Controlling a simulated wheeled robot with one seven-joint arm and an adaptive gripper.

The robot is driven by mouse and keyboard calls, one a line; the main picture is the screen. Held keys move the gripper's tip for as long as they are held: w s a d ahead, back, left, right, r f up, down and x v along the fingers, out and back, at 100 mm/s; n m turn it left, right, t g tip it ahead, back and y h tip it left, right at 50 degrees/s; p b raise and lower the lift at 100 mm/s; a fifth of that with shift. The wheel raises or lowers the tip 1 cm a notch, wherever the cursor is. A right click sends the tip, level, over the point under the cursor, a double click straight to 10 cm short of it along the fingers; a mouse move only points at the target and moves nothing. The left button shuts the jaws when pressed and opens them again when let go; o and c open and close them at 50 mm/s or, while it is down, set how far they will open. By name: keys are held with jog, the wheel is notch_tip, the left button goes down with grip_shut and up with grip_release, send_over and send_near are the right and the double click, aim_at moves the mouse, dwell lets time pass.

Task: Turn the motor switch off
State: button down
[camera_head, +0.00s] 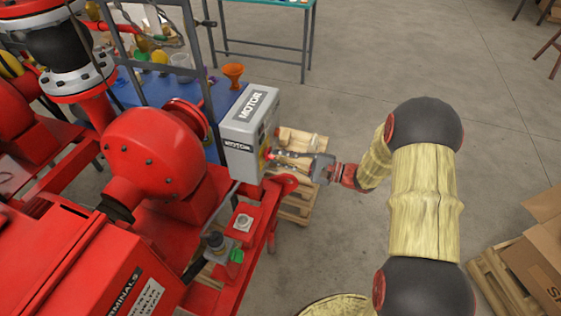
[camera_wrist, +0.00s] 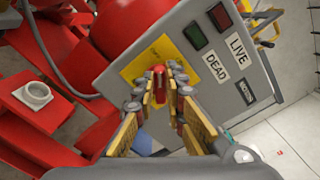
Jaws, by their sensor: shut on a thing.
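The motor switch box (camera_head: 237,133) is a grey cabinet labelled MOTOR on the red pump skid. In the wrist view its face (camera_wrist: 262,78) has a yellow plate (camera_wrist: 135,69) with a red switch handle (camera_wrist: 158,80). My gripper (camera_head: 270,156) reaches the box from the right. In the wrist view my gripper's fingers (camera_wrist: 159,92) are closed on either side of the red handle. The fingers hide part of the handle and plate. A dark red lamp (camera_wrist: 219,17) is by the LIVE label and a dark green lamp (camera_wrist: 195,36) by DEAD.
The red pump casing (camera_head: 155,150) stands left of the box. A wooden pallet (camera_head: 298,200) lies on the floor behind my gripper. Cardboard boxes (camera_head: 535,245) are at right. Open floor lies beyond my arm.

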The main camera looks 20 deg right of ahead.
jog(key=n+b, duration=0.4)
jog(key=f+n+b, duration=0.1)
jog(key=n+b, duration=0.2)
jog(key=shift+s+a, duration=0.1)
jog(key=shift+s, duration=0.05)
jog(key=shift+n, duration=0.3)
jog(key=c, duration=1.8)
grip_release()
jog(key=shift+c, duration=0.2)
jog(key=v, duration=1.2)
